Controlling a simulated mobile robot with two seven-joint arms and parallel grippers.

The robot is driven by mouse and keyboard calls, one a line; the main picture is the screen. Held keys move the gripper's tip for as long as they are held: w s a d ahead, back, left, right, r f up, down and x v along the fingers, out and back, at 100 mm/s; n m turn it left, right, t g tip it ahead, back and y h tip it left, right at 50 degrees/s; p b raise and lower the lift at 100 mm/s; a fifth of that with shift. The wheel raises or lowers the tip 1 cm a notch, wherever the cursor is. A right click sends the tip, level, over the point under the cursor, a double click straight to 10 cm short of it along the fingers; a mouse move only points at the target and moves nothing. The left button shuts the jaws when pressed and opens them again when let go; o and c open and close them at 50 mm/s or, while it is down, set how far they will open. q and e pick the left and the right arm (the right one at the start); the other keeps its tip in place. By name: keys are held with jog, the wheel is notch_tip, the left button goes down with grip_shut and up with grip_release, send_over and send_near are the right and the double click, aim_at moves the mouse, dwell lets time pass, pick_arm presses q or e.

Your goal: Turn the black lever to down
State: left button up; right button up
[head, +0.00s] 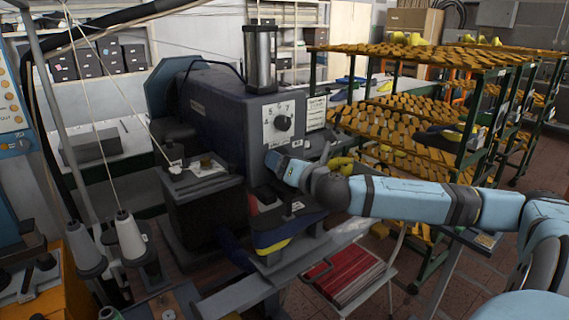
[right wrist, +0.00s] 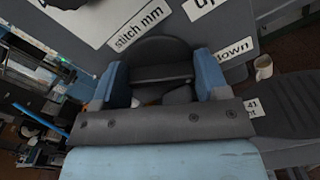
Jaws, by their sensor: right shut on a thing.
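The black lever (right wrist: 160,75) shows in the right wrist view, in front of a dark round base on the grey machine face. My right gripper (head: 274,161) is at the front of the dark machine (head: 215,110), below its dial, and hides the lever in the head view. In the right wrist view its two blue fingers stand on either side of the lever, shut on it. A white "down" label (right wrist: 231,51) is beside the right finger, and a partly cut-off "up" label (right wrist: 205,6) is above it. My left gripper is not in view.
A shoe-last rack (head: 430,150) stands behind my right arm. A stool with a red striped seat (head: 350,278) is below it. Thread cones (head: 130,237) stand at the left.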

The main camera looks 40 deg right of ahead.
jog(key=shift+m, duration=0.6)
jog(key=o, duration=0.9)
jog(key=shift+o, duration=0.2)
jog(key=shift+s, duration=0.1)
jog(key=shift+s+a+f+b, duration=0.15)
jog(key=shift+s+b, duration=0.25)
jog(key=shift+s, duration=0.9)
jog(key=s+a+p, duration=0.1)
jog(key=s, duration=1)
jog(key=shift+r, duration=0.2)
